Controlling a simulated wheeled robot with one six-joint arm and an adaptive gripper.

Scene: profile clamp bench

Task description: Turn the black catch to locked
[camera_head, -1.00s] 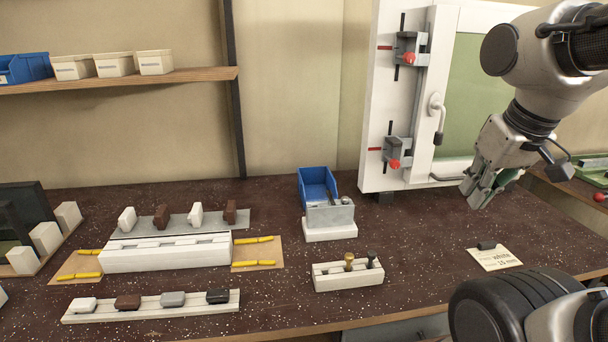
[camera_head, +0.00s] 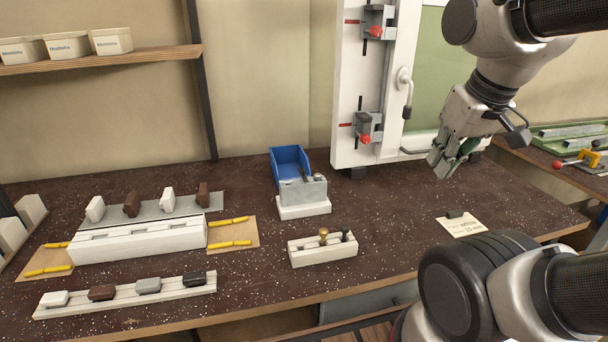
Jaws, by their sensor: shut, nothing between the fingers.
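A window-like white frame (camera_head: 345,95) stands at the back of the bench. It carries a white handle with a dark hanging lever (camera_head: 407,111), pointing down. Two grey clamps with red knobs, the upper (camera_head: 377,22) and the lower (camera_head: 368,127), sit on its left side beside black upright strips. I cannot tell for certain which dark part is the black catch; the lever is one candidate. My gripper (camera_head: 441,166) is shut and empty, in front of the frame's lower part. In the picture it is below and right of the lever, apart from it.
A blue bin (camera_head: 290,161) and a white block with two upright pins (camera_head: 322,250) stand mid-bench. White rails with coloured caps (camera_head: 125,296) lie left. A small dark block (camera_head: 455,214) lies on a note (camera_head: 462,226).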

